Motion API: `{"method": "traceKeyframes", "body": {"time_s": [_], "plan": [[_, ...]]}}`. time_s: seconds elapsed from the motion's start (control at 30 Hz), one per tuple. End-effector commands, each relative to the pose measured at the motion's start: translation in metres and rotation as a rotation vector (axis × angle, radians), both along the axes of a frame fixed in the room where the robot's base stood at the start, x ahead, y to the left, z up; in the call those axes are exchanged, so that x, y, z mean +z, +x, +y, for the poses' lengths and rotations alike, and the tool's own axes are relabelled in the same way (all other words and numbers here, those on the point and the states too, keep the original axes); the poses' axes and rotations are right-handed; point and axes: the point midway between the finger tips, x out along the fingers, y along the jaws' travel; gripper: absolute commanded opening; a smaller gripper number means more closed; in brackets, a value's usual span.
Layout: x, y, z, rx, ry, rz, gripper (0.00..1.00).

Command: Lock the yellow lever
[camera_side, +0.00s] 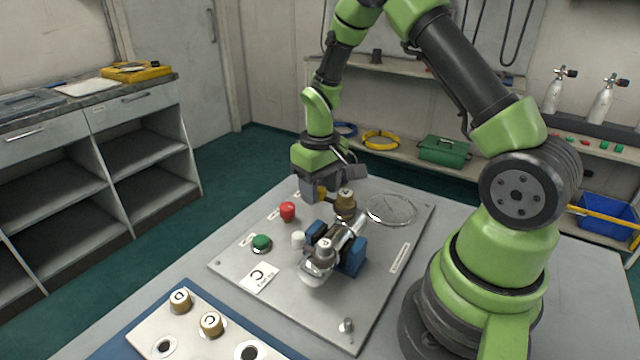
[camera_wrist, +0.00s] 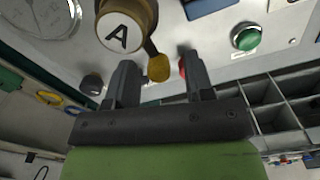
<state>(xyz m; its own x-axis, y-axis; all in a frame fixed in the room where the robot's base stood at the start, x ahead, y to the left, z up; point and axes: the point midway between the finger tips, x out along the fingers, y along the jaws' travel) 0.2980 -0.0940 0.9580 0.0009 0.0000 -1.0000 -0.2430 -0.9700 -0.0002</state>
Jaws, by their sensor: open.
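The yellow lever (camera_side: 321,192) has a yellow knob and sticks out from a brass valve cap (camera_side: 345,201) on the grey panel (camera_side: 385,265). In the wrist view the cap (camera_wrist: 125,28) carries the letter A and the lever's knob (camera_wrist: 159,69) points toward my gripper. My gripper (camera_wrist: 160,76) is open, with one finger on each side of the knob and gaps showing at both sides. In the side view my gripper (camera_side: 318,182) is low over the panel at the cap's left. The lever's far side is partly hidden there.
A chrome cylinder fitting with blue clamps (camera_side: 352,258) stands just in front of the cap. A red button (camera_side: 288,210), a green button (camera_side: 261,242) and a white knob (camera_side: 298,239) are to the left. A round gauge (camera_side: 391,209) lies to the right.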

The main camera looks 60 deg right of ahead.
Motion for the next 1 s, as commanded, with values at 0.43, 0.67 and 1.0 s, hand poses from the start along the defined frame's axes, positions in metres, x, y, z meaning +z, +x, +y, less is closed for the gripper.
{"method": "traceKeyframes", "body": {"time_s": [0.43,0.67,1.0], "plan": [[0.069,0.001,0.000,0.000,-0.003,-0.008,0.48],[0.096,0.000,0.000,0.001,-0.002,-0.003,0.48],[0.100,0.000,0.000,0.001,0.000,0.000,0.48]]}}
